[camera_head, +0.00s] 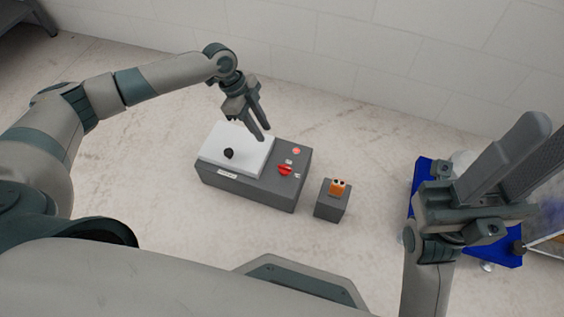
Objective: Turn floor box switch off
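A dark grey box (247,190) sits on the floor in the middle of the head view. The switch's exact setting is too small to read. My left gripper (265,132) points down above the back of the box, near the white panel's right edge. Its fingers are parted and empty. My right gripper (545,135) is raised at the far right, fingers apart and empty, away from the box.
A small grey box (330,206) with an orange top piece (338,187) stands just right of the larger box. A blue cart or platform (422,172) is at the right, partly hidden by my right arm. A pale wall (330,60) runs behind. The floor around the boxes is clear.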

